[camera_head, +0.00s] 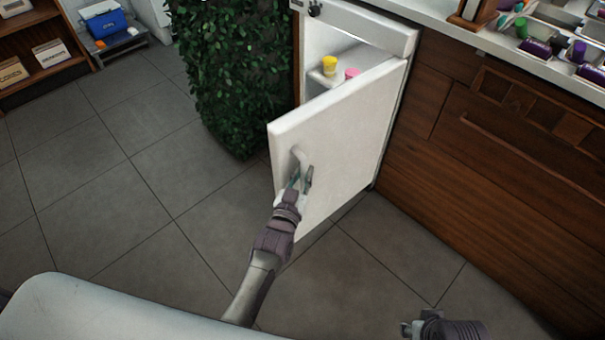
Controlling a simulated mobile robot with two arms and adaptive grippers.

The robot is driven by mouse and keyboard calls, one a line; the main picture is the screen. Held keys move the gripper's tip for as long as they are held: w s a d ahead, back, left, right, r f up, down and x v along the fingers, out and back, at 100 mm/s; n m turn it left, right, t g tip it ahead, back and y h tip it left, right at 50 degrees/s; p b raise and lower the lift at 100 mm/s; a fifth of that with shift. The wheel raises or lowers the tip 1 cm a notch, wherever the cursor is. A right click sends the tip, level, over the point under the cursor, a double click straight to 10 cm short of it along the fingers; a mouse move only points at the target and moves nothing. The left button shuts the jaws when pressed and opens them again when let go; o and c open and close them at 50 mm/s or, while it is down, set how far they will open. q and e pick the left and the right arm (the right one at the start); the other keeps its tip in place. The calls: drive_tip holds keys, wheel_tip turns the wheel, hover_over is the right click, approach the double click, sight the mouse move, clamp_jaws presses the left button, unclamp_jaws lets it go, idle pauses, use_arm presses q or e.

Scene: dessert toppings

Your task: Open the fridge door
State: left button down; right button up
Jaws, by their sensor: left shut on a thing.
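The white fridge (358,25) stands under the counter at the upper middle, between the leafy plant and the wooden cabinets. Its white door (350,125) is hinged on the right and stands partly open. Inside, a yellow cup (330,66) and a pink cup (352,73) sit on a shelf. My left gripper (301,172) is shut on the door handle (298,154) near the door's free left edge; the fingers partly hide the handle. My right gripper (408,328) is at the bottom edge, away from the door, and only partly in view.
A leafy green plant wall (222,75) stands close left of the fridge. Wooden cabinets (480,130) fill the right side, with topping containers on the counter above. The tiled floor (130,200) left of the door is clear.

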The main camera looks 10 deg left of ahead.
use_arm(q)
drive_tip(key=c, duration=1.1)
unclamp_jaws()
drive_tip(key=shift+w, duration=0.1)
drive_tip(key=s+a, duration=0.1)
drive_tip(key=s, duration=1.1)
